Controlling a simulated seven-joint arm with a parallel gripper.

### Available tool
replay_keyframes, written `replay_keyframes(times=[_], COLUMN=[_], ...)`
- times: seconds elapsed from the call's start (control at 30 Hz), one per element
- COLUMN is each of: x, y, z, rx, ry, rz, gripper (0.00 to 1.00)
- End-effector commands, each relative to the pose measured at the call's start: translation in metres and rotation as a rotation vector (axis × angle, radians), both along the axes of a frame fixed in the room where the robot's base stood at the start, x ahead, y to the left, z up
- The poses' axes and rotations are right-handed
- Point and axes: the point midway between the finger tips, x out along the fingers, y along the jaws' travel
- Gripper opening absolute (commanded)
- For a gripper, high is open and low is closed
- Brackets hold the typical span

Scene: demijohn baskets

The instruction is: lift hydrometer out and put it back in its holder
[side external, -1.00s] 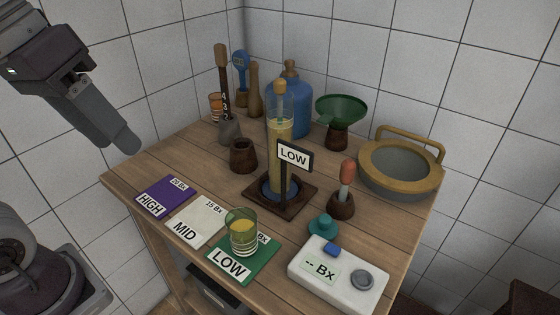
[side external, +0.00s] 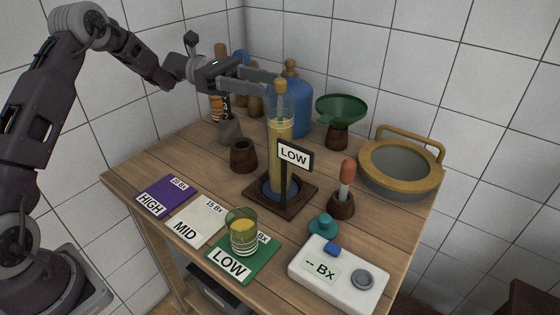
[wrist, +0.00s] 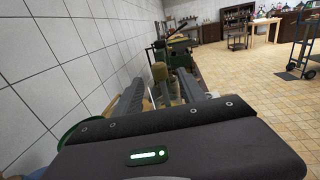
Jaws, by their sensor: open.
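The hydrometer (side external: 280,86) stands upright in a tall clear cylinder (side external: 281,165) of yellow liquid, with its tan top above the rim. The cylinder stands on a dark square base (side external: 262,203) beside a LOW sign (side external: 293,156). My gripper (side external: 271,83) is open and level at the height of the hydrometer's top. In the wrist view the tan top (wrist: 160,71) shows between the two fingers, near their tips; I cannot tell whether either finger touches it. An empty brown wooden cup (side external: 243,157) stands left of the cylinder.
A blue demijohn (side external: 301,110) and green funnel (side external: 341,108) stand behind the cylinder. A dropper (side external: 347,175), white meter (side external: 338,274) and basin (side external: 399,170) are on the right. HIGH, MID and LOW cards lie in front, a glass (side external: 241,235) on LOW.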

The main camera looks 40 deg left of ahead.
Motion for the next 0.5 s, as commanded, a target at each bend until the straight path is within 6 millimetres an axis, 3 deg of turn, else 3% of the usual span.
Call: replay_keyframes(times=[0.4, 0.5], x=[0.009, 0.009], y=[-0.071, -0.079], z=[0.0, 0.0], rx=[0.003, 0.003], ry=[-0.001, 0.0], rz=[-0.002, -0.001], gripper=[0.48, 0.48])
